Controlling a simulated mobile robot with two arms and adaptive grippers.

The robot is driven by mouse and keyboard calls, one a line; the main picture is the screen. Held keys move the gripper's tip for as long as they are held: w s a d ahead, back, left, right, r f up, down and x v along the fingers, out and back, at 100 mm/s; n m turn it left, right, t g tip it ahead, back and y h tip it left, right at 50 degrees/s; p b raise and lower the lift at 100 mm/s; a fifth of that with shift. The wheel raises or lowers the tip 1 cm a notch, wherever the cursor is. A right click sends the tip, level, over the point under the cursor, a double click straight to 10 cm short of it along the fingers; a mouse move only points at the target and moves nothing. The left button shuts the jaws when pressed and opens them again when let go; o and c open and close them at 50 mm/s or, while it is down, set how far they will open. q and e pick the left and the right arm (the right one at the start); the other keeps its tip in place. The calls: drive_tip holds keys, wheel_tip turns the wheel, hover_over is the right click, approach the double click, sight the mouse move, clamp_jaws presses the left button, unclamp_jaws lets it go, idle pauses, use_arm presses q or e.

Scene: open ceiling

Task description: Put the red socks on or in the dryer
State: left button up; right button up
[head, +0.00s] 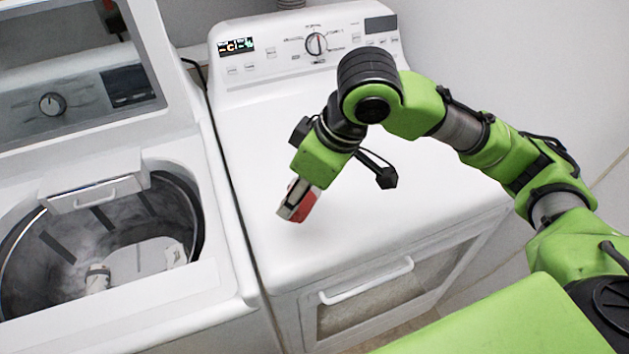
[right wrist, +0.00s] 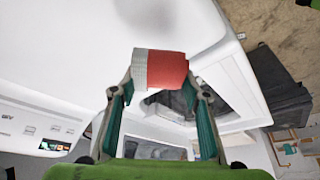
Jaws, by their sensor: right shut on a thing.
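The dryer (head: 350,225) is the white machine on the right in the head view, with a knob panel at its back and a front door with a handle. My right gripper (head: 296,198) is over the left front part of its flat top. It is shut on the red socks (head: 308,206), a small red bundle with a pale band. In the right wrist view the red socks (right wrist: 168,69) sit between the two fingertips. I cannot tell whether they touch the dryer top. My left gripper is not in view.
An open-topped white washer (head: 225,285) stands left of the dryer, its lid raised and pale items (head: 97,278) in its drum. The dryer top around my gripper is clear. A dark box-like object (right wrist: 280,85) shows at right in the wrist view.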

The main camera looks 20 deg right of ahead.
drive_tip(key=s+a+r+n+g+y+p, duration=0.1)
drive_tip(key=s+a+r+n+g+p, duration=0.15)
drive_tip(key=a+r+n, duration=0.45)
drive_tip(key=w+d+f+n+p, duration=0.1)
drive_tip(key=w+d+f, duration=0.3)
drive_tip(key=w+d+f+n+g+p, duration=0.1)
drive_tip(key=w+d+f+p, duration=0.1)
drive_tip(key=w+d+f, duration=0.2)
drive_tip(key=shift+w+d+f, duration=0.35)
drive_tip(key=shift+d+f, duration=0.05)
drive_tip(key=shift+d, duration=0.3)
drive_tip(key=shift+w+d+f, duration=0.3)
drive_tip(key=shift+f, duration=0.25)
drive_tip(key=f+p, duration=0.2)
drive_tip(key=f, duration=0.1)
drive_tip(key=shift+w+d+f, duration=0.15)
drive_tip(key=shift+d+f, duration=0.05)
drive_tip(key=shift+f, duration=0.1)
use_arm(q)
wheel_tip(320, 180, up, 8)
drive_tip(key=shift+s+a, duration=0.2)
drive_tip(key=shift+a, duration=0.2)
use_arm(e)
drive_tip(key=o, duration=1.1)
drive_tip(key=shift+f, duration=0.15)
